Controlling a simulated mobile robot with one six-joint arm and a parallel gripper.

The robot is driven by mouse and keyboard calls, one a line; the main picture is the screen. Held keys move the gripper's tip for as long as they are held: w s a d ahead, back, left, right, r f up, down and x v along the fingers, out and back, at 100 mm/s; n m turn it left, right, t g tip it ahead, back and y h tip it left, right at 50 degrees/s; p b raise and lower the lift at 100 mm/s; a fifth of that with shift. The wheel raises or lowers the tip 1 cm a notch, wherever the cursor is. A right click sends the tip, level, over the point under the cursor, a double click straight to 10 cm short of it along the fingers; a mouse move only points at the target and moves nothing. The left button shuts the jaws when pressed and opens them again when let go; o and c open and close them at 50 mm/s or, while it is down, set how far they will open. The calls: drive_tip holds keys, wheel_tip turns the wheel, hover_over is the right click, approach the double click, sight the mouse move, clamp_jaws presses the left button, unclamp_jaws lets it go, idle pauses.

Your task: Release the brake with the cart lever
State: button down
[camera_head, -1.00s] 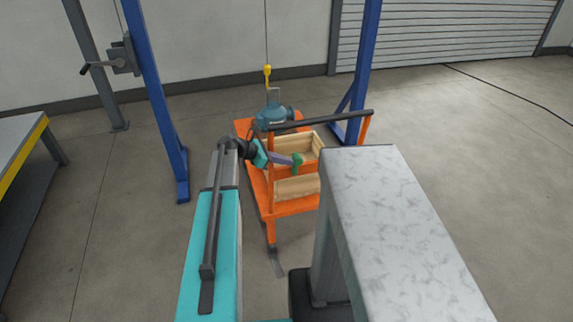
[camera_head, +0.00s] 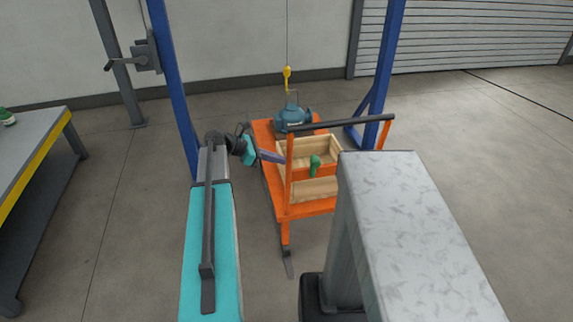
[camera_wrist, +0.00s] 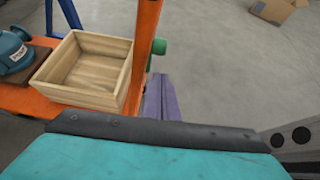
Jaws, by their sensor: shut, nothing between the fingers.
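The orange cart (camera_head: 305,208) stands ahead of me. A green lever knob (camera_head: 315,163) shows at its near side, by the wooden boxes. In the wrist view the green knob (camera_wrist: 158,47) is partly hidden by the orange post. My gripper (camera_head: 281,158), with purple fingers and a teal body, is shut and empty. It is left of the green knob in the head view, with the cart's orange post between them. In the wrist view the purple fingers (camera_wrist: 160,98) point toward the post and knob, apart from the knob.
A blue pump (camera_head: 293,117) sits on the cart beneath a yellow hook (camera_head: 287,74). An open wooden box (camera_head: 308,150) is on the deck. A dark push bar (camera_head: 345,122) spans the near side. Blue gantry posts (camera_head: 175,100) flank the cart. A workbench (camera_head: 35,160) stands left.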

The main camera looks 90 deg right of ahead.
drive_tip(key=shift+v, duration=1.05)
drive_tip(key=shift+r, duration=0.1)
